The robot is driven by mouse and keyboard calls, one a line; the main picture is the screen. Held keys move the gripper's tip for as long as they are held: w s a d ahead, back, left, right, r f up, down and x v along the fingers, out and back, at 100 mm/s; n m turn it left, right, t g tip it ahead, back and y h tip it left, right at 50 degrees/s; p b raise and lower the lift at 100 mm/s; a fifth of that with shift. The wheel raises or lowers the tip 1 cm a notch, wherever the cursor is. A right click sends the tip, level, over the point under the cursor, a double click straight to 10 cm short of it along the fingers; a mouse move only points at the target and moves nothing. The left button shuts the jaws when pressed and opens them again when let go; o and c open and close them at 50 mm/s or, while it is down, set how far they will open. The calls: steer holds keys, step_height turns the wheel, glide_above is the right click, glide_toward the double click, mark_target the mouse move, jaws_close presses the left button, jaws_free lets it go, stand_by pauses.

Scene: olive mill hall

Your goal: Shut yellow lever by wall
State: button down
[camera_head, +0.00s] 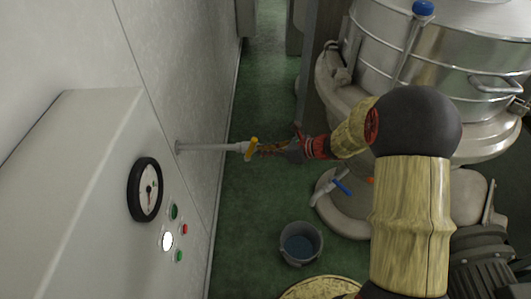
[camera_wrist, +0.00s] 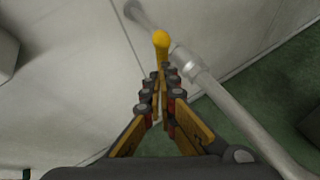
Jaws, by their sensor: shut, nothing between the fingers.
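The yellow lever (camera_head: 253,147) sits on a grey pipe (camera_head: 210,147) that comes out of the wall at the left. In the wrist view the lever (camera_wrist: 161,42) shows a rounded yellow end just beyond my fingertips, with its stem partly hidden behind them. The pipe (camera_wrist: 235,110) runs diagonally to the right of the fingers. My gripper (camera_head: 262,148) reaches in from the right to the lever; it also shows in the wrist view (camera_wrist: 164,72). Its fingers are shut with nothing between them. I cannot tell whether the fingertips touch the lever.
A panel with a gauge (camera_head: 146,189) and several buttons is at the near left. A bucket (camera_head: 300,243) stands on the green floor (camera_head: 245,235). A steel tank (camera_head: 440,55) with a blue-knobbed handle is at the right. A blue-levered tap (camera_head: 341,187) sits low below my arm.

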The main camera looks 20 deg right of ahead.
steer(key=a+r+h+p, duration=0.1)
steer(key=p, duration=0.1)
steer(key=a+h+p, duration=0.1)
steer(key=p, duration=0.2)
steer(key=shift+w+a+r+n+g, duration=0.2)
steer(key=shift+w+r+n+g, duration=0.1)
steer(key=shift+w+r+g, duration=0.1)
